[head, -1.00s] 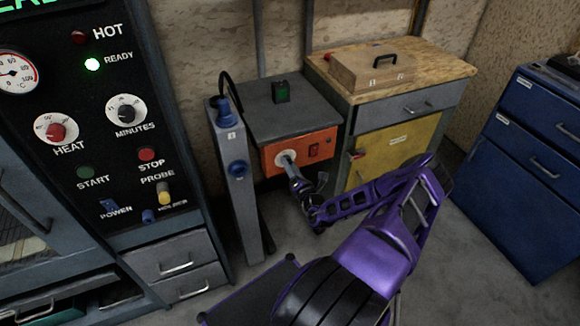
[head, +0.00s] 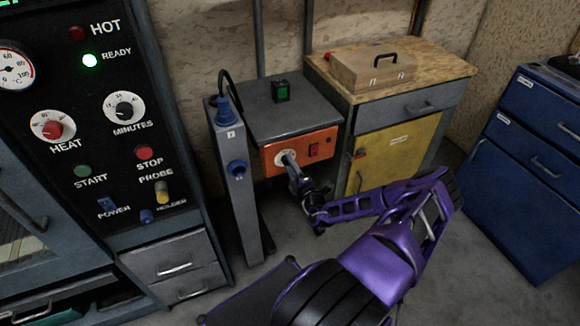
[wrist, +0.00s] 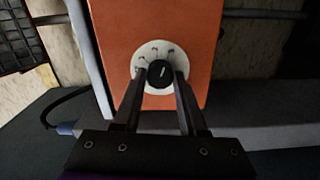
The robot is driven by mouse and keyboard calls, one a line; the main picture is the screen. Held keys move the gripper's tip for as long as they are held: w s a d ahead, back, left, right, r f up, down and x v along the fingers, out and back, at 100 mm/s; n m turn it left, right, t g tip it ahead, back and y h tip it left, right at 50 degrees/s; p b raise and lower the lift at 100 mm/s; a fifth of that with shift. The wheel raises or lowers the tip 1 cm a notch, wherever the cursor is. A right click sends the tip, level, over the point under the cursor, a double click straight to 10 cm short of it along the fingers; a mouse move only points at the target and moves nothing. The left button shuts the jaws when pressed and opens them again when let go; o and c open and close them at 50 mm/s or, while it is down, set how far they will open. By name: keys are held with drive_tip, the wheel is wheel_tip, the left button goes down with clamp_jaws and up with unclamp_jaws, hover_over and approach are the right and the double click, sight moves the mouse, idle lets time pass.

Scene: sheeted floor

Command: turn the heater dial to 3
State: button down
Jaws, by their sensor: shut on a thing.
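The heater is an orange box (head: 325,140) under a grey top. Its dial (wrist: 144,55) is a white disc with small marks, too small to read for certain, and a black knob (wrist: 160,74). The knob's white pointer line points up and slightly right in the wrist view. My gripper (wrist: 160,80) is shut on the knob, one finger on each side. In the head view my gripper (head: 290,162) reaches the dial at the left of the orange front and hides most of it.
A grey post (head: 238,190) with blue plugs stands close on the left. A black control panel (head: 95,130) is farther left. A yellow-doored cabinet (head: 395,150) and a blue drawer cabinet (head: 535,170) are at right.

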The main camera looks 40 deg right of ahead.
drive_tip(key=shift+m, duration=1.1)
drive_tip(key=shift+c, duration=2.3)
unclamp_jaws()
drive_tip(key=v, duration=1.7)
drive_tip(key=shift+s, duration=0.25)
